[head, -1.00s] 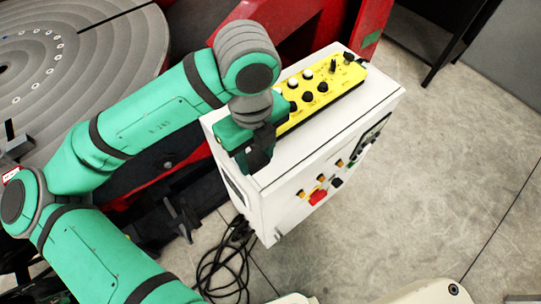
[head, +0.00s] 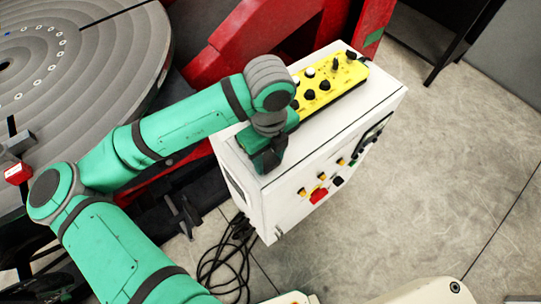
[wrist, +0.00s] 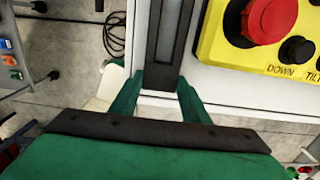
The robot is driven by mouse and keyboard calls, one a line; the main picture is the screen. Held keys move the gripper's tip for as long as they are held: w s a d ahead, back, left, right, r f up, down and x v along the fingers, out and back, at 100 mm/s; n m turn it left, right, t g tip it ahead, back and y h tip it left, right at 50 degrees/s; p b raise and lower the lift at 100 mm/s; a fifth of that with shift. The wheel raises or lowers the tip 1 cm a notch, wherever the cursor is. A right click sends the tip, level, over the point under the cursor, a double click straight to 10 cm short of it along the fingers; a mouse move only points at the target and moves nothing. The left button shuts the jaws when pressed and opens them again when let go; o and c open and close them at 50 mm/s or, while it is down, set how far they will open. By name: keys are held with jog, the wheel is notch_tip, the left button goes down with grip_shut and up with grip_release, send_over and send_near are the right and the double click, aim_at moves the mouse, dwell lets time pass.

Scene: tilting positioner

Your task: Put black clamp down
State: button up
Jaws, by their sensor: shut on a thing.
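The black clamp (wrist: 168,42) shows in the wrist view as a long dark bar with a grey inner strip. Its near end lies between the two green fingers of my gripper (wrist: 158,92), which is shut on it. In the head view my gripper (head: 266,158) is over the left end of the white control cabinet's top (head: 330,124). There the clamp is mostly hidden by my gripper and wrist. I cannot tell whether the clamp touches the cabinet top.
A yellow button panel (head: 335,84) lies on the cabinet top, close to the right of the clamp; its red button (wrist: 270,18) shows in the wrist view. A grey round table (head: 95,60) and red frame (head: 262,38) stand behind. Black cables (head: 228,262) lie on the floor.

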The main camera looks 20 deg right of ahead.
jog(key=shift+f, duration=0.1)
jog(key=o, duration=1.5)
